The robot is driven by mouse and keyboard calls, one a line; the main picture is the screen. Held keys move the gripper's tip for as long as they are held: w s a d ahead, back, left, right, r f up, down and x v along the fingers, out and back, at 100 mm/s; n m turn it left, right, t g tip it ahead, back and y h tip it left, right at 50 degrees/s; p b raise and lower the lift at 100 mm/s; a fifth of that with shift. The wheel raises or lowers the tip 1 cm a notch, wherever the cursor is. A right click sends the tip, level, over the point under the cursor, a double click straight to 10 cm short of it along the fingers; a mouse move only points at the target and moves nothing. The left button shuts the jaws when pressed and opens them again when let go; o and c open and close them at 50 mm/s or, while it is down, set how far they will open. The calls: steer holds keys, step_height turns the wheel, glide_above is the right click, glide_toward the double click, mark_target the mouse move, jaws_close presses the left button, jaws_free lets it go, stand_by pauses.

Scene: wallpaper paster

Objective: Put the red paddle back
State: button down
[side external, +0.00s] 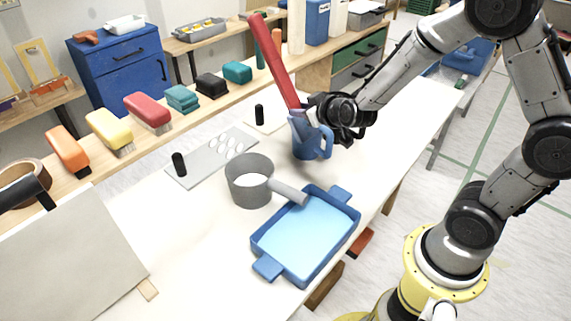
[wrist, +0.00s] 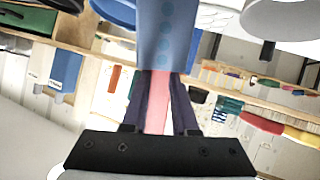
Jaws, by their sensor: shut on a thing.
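The red paddle (side external: 275,62) has a long red shaft that leans up and to the left in the side view. My gripper (side external: 312,112) is shut on its lower part. In the wrist view the red shaft (wrist: 157,105) lies between my two dark fingers (wrist: 157,98), and a blue dotted broad part (wrist: 166,35) lies beyond them. A blue jug (side external: 305,150) with a side handle is just below my gripper. The paddle's lower end is at or in the jug; my gripper partly hides this, so I cannot tell which.
A grey pot (side external: 248,184) with its handle and a blue tray (side external: 255,238) of light blue liquid stand in front of the jug. A grey plate (side external: 197,172) with a black peg and a pale plate with another peg (side external: 259,115) lie behind. Brushes (side external: 148,110) line the rear shelf.

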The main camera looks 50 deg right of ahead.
steer(key=shift+w+a+r+y, duration=0.25)
steer(key=shift+w+a+y, duration=0.05)
steer(key=shift+w+a, duration=0.1)
steer(key=shift+g, duration=0.4)
steer(key=d, duration=0.1)
steer(key=w+d+r, duration=0.1)
steer(key=d+r, duration=0.1)
steer(key=shift+w+d+r, duration=0.1)
steer(key=shift+w+d, duration=0.15)
steer(key=shift+w, duration=0.15)
steer(key=s+d+g, duration=0.1)
steer(key=d+g, duration=0.1)
steer(key=d, duration=0.6)
steer(key=shift+s+m, duration=0.2)
steer(key=shift+m, duration=0.1)
steer(key=shift+s+d+g, duration=0.1)
steer(key=shift+d+g, duration=0.15)
steer(key=shift+g, duration=0.05)
